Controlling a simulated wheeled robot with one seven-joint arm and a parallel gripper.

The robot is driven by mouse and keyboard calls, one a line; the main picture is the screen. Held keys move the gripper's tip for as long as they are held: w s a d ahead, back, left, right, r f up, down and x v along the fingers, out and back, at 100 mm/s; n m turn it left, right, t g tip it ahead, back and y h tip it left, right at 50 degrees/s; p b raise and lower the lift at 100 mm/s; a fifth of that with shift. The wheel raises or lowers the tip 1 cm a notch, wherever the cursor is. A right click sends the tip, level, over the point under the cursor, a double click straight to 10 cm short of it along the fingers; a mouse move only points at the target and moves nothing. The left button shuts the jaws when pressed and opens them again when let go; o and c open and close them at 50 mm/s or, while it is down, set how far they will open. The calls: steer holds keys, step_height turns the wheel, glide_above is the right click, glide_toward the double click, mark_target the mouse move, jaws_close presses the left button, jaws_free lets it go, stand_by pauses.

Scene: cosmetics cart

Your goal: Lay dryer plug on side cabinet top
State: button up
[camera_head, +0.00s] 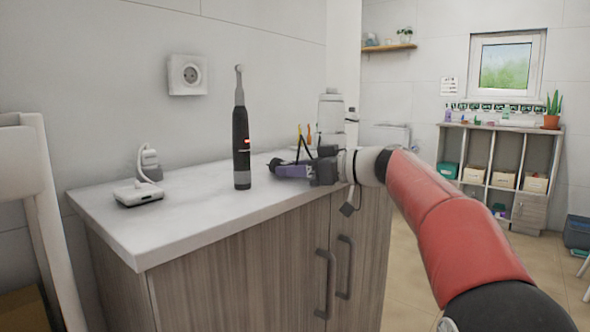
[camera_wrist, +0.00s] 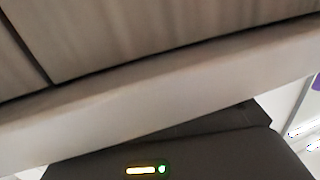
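The side cabinet top (camera_head: 205,205) is a pale slab over wood-grain doors. My gripper (camera_head: 312,170), dark, is at the right part of this top, reaching in from the right. No dryer plug can be made out for certain; the dark rounded end (camera_head: 274,163) beside the purple part is too small to identify. The wrist view shows the pale slab edge (camera_wrist: 150,105) close up and a dark body with small lights, but no fingertips.
A black electric toothbrush (camera_head: 241,145) stands upright left of my gripper. A white device with a cable (camera_head: 139,192) is at the left end of the top. A wall socket (camera_head: 187,75) is above. A white bottle (camera_head: 331,117) stands behind my gripper. The front left top is clear.

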steer(key=shift+o, duration=1.2)
steer(key=shift+r, duration=0.15)
steer(key=shift+d+r, duration=0.1)
steer(key=shift+d, duration=0.05)
steer(key=v, duration=1.2)
steer(key=s+a+f+m+h, duration=0.2)
steer(key=s+f+m+h, duration=0.6)
steer(key=s+f, duration=0.7)
steer(key=s+d+f+m+h, duration=0.2)
steer(key=s+d+f+h, duration=0.1)
steer(key=s+f, duration=0.5)
steer(key=s+d+f+m+g+h, duration=0.1)
steer(key=s+d+f+m+h, duration=0.2)
steer(key=s+f, duration=0.4)
step_height(320, 180, down, 2)
steer(key=shift+s+d+f+h+b, duration=0.1)
steer(key=shift+s+d+h+b, duration=0.45)
steer(key=shift+d, duration=0.6)
